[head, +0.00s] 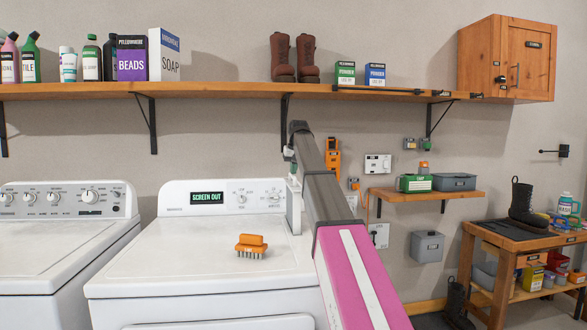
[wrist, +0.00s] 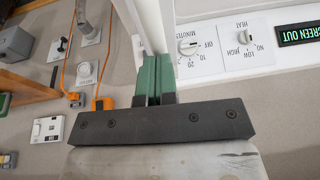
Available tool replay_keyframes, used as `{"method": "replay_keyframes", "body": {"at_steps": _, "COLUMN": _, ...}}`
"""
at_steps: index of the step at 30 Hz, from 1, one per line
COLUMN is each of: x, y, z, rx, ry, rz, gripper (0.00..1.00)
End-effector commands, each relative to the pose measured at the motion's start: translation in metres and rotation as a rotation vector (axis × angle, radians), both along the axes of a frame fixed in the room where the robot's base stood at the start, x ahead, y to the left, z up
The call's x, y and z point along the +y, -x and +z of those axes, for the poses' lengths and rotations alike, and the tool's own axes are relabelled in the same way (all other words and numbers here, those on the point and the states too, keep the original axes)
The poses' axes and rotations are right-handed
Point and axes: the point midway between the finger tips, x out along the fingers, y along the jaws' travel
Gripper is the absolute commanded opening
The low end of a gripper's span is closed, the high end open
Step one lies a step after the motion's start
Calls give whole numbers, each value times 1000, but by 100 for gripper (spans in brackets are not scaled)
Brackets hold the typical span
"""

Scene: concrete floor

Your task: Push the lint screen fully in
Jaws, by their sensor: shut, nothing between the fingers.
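The white dryer (head: 205,270) stands in the middle of the head view, its display (head: 207,198) reading "SCREEN OUT". A white upright piece (head: 294,208) stands at the right end of its console, partly behind my arm; I cannot tell if it is the lint screen or the console's end. My gripper is above that end, mostly hidden by my arm in the head view. In the wrist view my gripper (wrist: 155,60) shows two green fingers shut together and empty, beside the white end of the console (wrist: 222,45). Whether they touch it is unclear.
An orange brush (head: 250,246) lies on the dryer top. A loaded wooden shelf (head: 215,91) runs above. A second white machine (head: 60,240) stands left. A small shelf (head: 385,195) and a workbench (head: 470,240) stand right. The rest of the dryer top is clear.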

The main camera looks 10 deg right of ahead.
Motion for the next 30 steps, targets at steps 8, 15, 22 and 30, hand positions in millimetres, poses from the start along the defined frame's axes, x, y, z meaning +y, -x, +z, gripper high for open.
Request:
{"method": "replay_keyframes", "body": {"at_steps": 8, "x": 0, "y": 3, "z": -61, "rx": 3, "ry": 0, "rz": 0, "gripper": 0}}
{"method": "replay_keyframes", "body": {"at_steps": 15, "x": 0, "y": 3, "z": -124, "rx": 3, "ry": 0, "rz": 0, "gripper": 0}}
{"method": "replay_keyframes", "body": {"at_steps": 22, "x": 0, "y": 1, "z": -166, "rx": 2, "ry": 0, "rz": 0, "gripper": 0}}
{"method": "replay_keyframes", "body": {"at_steps": 30, "x": 0, "y": 0, "z": -182, "rx": 1, "ry": 0, "rz": 0, "gripper": 0}}
